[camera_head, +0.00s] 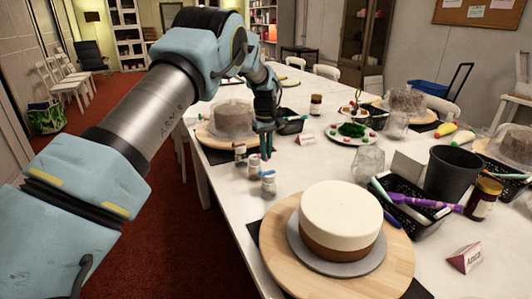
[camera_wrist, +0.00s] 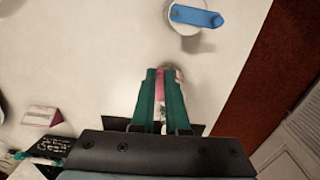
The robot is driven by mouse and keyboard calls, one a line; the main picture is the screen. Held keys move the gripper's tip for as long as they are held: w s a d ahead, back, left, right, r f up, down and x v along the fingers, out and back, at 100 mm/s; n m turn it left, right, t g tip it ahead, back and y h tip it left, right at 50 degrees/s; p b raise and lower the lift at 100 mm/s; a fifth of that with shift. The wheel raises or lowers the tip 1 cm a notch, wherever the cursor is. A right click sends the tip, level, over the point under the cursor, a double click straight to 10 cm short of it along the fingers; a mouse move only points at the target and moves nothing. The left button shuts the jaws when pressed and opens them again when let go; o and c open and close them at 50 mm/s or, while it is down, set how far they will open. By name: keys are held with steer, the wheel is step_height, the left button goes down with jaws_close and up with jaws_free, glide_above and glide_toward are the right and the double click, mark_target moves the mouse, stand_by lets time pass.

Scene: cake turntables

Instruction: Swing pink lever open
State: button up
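In the wrist view, a pink lever (camera_wrist: 161,84) shows as a narrow strip in the small gap between the two green fingers of my gripper (camera_wrist: 160,76). I cannot tell whether the fingers press on it or only stand on both sides. Part of its small container (camera_wrist: 179,76) shows beside the right finger; the rest is hidden. In the head view my gripper (camera_head: 265,146) points down among small jars, and the pink lever cannot be made out there.
A white jar with a blue lever (camera_wrist: 196,16) stands beyond the fingertips; small jars (camera_head: 268,184) also show in the head view. A covered cake (camera_head: 233,116) stands behind my gripper. A cream-and-brown cake (camera_head: 340,215) stands on a wooden board at front. A name card (camera_wrist: 40,116) lies left.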

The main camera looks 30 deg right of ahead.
steer(key=o, duration=0.5)
steer(key=shift+c, duration=0.2)
step_height(320, 180, up, 11)
steer(key=b, duration=0.2)
steer(key=shift+a+f, duration=0.1)
stand_by(0.3)
